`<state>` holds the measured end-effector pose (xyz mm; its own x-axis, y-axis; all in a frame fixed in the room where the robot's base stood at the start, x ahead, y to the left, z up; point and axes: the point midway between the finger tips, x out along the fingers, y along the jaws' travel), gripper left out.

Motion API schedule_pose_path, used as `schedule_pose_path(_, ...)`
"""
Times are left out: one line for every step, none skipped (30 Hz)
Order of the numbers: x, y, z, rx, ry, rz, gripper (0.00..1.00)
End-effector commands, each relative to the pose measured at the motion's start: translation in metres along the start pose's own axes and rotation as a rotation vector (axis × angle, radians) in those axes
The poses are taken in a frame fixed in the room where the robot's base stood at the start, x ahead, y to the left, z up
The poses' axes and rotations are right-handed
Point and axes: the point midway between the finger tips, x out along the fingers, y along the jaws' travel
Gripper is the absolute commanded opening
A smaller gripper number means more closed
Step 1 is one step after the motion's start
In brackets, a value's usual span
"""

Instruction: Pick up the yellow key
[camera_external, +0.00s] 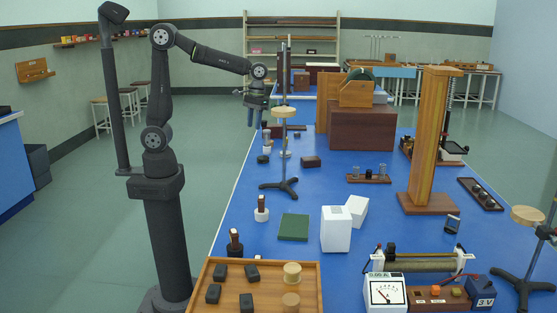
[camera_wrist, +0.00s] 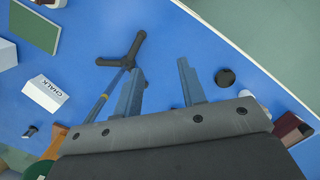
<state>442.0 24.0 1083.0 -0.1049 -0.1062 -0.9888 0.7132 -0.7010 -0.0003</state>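I cannot make out a yellow key for certain in either view. A small yellowish piece (camera_external: 456,292) sits on the wooden board at the front right, too small to identify. My gripper (camera_external: 251,126) hangs pointing down near the left edge of the blue table, beside the tripod stand. In the wrist view my gripper (camera_wrist: 160,86) has its two fingers apart, with only blue table visible between the tips. It is open and empty.
A tripod stand (camera_external: 280,185) is close to my gripper; its foot (camera_wrist: 124,60) also shows in the wrist view. A white chalk box (camera_wrist: 45,93), a green book (camera_external: 293,227) and a wooden tray (camera_external: 313,271) lie on the table. A tall wooden post (camera_external: 430,140) stands right.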

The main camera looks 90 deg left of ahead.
Motion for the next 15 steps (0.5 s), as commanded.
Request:
schedule_pose_path(0.000, 0.000, 0.000, 0.000, 0.000, 0.000, 0.37)
schedule_pose_path(0.000, 0.000, 0.000, 0.000, 0.000, 0.000, 0.37)
schedule_pose_path(0.000, 0.000, 0.000, 0.000, 0.000, 0.000, 0.37)
schedule_pose_path(0.000, 0.000, 0.000, -0.001, 0.000, 0.000, 0.37)
schedule_pose_path(0.000, 0.000, -0.001, -0.003, 0.000, 0.000, 0.37)
schedule_pose_path(-0.001, 0.000, -0.005, -0.010, 0.001, 0.001, 0.37)
schedule_pose_path(-0.002, 0.000, -0.010, -0.019, 0.002, 0.002, 0.37)
schedule_pose_path(-0.004, 0.001, -0.016, -0.031, 0.005, 0.003, 0.37)
schedule_pose_path(-0.006, 0.000, -0.028, -0.054, 0.007, 0.005, 0.37)
schedule_pose_path(-0.008, 0.000, -0.040, -0.076, 0.010, 0.007, 0.37)
schedule_pose_path(-0.010, -0.001, -0.053, -0.102, 0.014, 0.009, 0.37)
schedule_pose_path(-0.014, -0.003, -0.074, -0.142, 0.019, 0.013, 0.37)
schedule_pose_path(-0.017, -0.006, -0.091, -0.175, 0.025, 0.016, 0.37)
schedule_pose_path(-0.019, -0.009, -0.108, -0.210, 0.030, 0.019, 0.37)
schedule_pose_path(-0.022, -0.015, -0.133, -0.258, 0.036, 0.023, 0.37)
